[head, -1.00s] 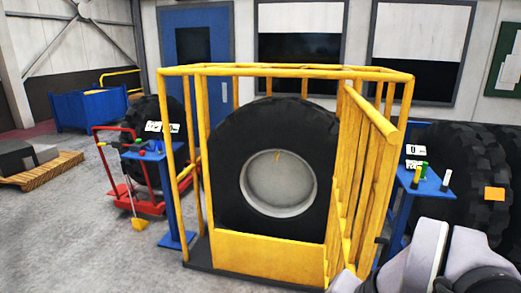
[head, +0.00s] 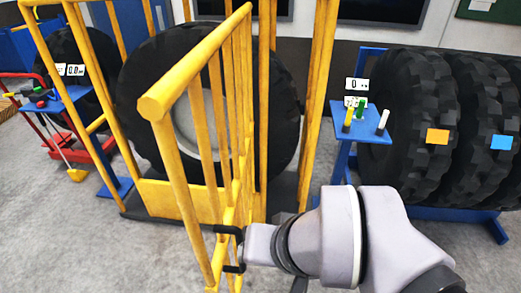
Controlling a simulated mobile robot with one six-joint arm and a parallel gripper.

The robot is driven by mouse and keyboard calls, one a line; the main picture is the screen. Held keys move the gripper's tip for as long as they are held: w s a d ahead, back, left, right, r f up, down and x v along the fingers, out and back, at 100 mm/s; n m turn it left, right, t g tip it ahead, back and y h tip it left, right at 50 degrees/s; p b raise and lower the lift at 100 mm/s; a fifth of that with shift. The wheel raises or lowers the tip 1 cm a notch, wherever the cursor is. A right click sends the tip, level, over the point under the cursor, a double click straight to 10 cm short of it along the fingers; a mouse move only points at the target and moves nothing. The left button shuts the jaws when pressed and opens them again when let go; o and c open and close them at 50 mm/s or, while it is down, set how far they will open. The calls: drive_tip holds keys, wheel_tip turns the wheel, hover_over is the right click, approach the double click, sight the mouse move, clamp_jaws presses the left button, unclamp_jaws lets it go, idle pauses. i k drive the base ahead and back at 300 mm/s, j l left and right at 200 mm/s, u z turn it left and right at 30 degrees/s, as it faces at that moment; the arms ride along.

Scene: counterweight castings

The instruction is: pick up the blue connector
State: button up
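I cannot make out a blue connector in the head view. A blue stand (head: 375,137) at right of the cage holds small upright pieces: a yellow one (head: 348,118), a green one (head: 361,109) and a white one (head: 383,121). My gripper (head: 246,246) is low in the middle, at a black handle (head: 229,230) on the yellow barred gate (head: 200,140). Its fingers are too hidden to tell whether they are closed on the handle.
The gate stands out from the yellow cage (head: 318,90) towards me. A large tyre (head: 275,105) is in the cage. Tyres with orange (head: 437,136) and blue (head: 502,142) tags stand at right. Another blue stand (head: 60,102) and a red cart (head: 48,150) are at left.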

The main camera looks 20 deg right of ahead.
sight(60, 98)
drive_tip(key=l, duration=0.3)
drive_tip(key=j+u, duration=0.1)
drive_tip(key=j, duration=0.4)
drive_tip(key=i+j+u, duration=0.1)
drive_tip(key=j, duration=0.45)
drive_tip(key=i+j, duration=0.1)
drive_tip(key=j, duration=0.4)
drive_tip(key=i+j+u, duration=0.15)
drive_tip(key=j, duration=0.35)
drive_tip(key=i+l+u, duration=0.1)
drive_tip(key=i, duration=0.4)
drive_tip(key=i+l+u, duration=0.1)
drive_tip(key=i, duration=0.4)
drive_tip(key=z, duration=1.35)
drive_tip(key=u, duration=1.4)
drive_tip(key=i+j+z, duration=0.3)
drive_tip(key=i, duration=0.2)
drive_tip(key=i+j+z, duration=0.3)
drive_tip(key=i+j, duration=0.2)
